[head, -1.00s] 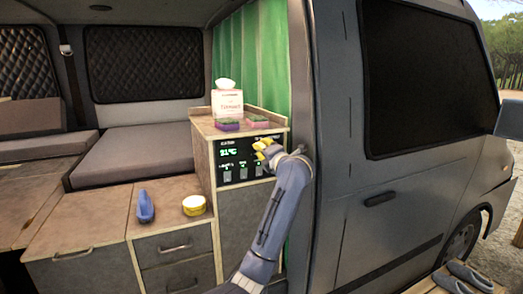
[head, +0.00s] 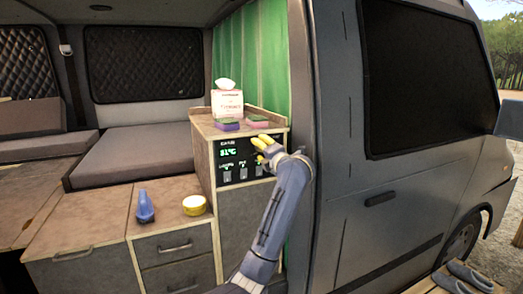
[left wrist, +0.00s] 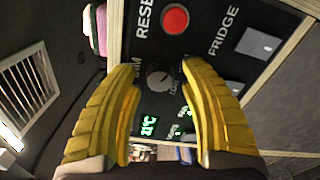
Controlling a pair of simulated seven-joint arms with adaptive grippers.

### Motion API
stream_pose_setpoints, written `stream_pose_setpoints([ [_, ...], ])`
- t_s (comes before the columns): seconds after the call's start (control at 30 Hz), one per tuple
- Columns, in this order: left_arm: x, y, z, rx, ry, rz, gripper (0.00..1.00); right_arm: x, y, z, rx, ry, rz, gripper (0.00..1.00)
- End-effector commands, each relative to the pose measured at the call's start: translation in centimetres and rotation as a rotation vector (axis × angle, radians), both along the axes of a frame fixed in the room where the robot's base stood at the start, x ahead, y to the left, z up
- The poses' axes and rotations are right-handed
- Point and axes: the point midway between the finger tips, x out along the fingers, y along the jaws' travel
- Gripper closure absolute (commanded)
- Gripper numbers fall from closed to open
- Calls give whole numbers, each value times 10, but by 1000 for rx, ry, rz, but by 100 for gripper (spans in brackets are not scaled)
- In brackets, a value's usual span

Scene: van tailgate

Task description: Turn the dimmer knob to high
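The dimmer knob (left wrist: 157,78) is a small dark round knob with a pale pointer mark, on the black control panel (head: 226,178) of the van cabinet. Part of a label ending in "M" stands beside it in the left wrist view. My left gripper (head: 261,148) is at the panel's upper right in the head view and hides the knob there. In the left wrist view its yellow fingers (left wrist: 159,68) are open, one on each side of the knob, with visible gaps between. My right gripper is in neither view.
A red reset button (left wrist: 175,18) and a fridge switch (left wrist: 257,44) are near the knob.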

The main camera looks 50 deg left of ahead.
Motion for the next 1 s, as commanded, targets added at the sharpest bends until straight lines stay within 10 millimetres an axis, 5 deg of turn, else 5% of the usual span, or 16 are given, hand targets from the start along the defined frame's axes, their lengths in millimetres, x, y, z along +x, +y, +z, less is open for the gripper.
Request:
stream_pose_setpoints([
  [0.43,-2,-9,0,0,0,-2,50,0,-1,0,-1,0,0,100],
  [1.0,-27,-95,-1,-1,-1,-3,50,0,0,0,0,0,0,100],
])
